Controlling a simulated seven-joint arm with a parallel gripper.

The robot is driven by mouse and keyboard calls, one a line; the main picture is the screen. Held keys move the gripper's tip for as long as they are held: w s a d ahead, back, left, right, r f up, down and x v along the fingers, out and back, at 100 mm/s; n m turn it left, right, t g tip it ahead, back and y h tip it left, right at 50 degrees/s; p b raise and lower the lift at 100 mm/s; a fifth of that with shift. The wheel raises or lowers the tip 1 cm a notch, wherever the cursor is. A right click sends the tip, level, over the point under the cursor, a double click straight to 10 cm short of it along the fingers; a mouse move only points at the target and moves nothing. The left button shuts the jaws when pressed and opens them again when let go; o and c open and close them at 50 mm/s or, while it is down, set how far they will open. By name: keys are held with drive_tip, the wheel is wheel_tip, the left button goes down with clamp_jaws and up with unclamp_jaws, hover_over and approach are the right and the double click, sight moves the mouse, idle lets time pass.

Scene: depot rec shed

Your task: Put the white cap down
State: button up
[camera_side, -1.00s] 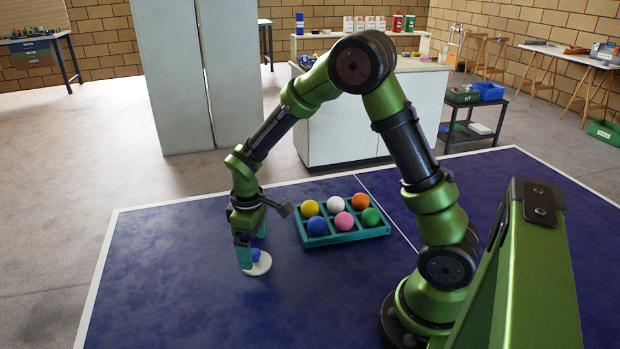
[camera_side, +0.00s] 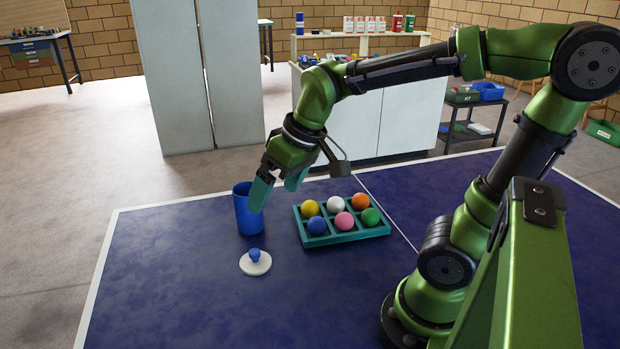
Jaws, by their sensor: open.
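The white cap (camera_side: 247,264) lies flat on the blue table, its blue knob (camera_side: 255,254) facing up. Nothing touches it. My gripper (camera_side: 278,196) is open, with teal fingers pointing down. It is above and behind the cap, apart from it. One finger overlaps the right edge of a blue cup (camera_side: 243,215) in the picture. I cannot tell whether the finger touches the cup or is in front of it. The cup stands upright behind the cap.
A teal tray (camera_side: 345,238) with several coloured balls in its compartments sits to the right of the cup. The blue table (camera_side: 170,290) is clear to the left and in front of the cap. A white line edges the table.

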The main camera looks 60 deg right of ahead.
drive_tip(key=s+a+r+m+t, duration=0.1)
drive_tip(key=s+m+t, duration=0.1)
drive_tip(key=s, duration=0.4)
drive_tip(key=shift+a+r+m+t+y, duration=0.15)
drive_tip(key=shift+r+m+t+y, duration=0.15)
drive_tip(key=shift+r+m+t, duration=0.1)
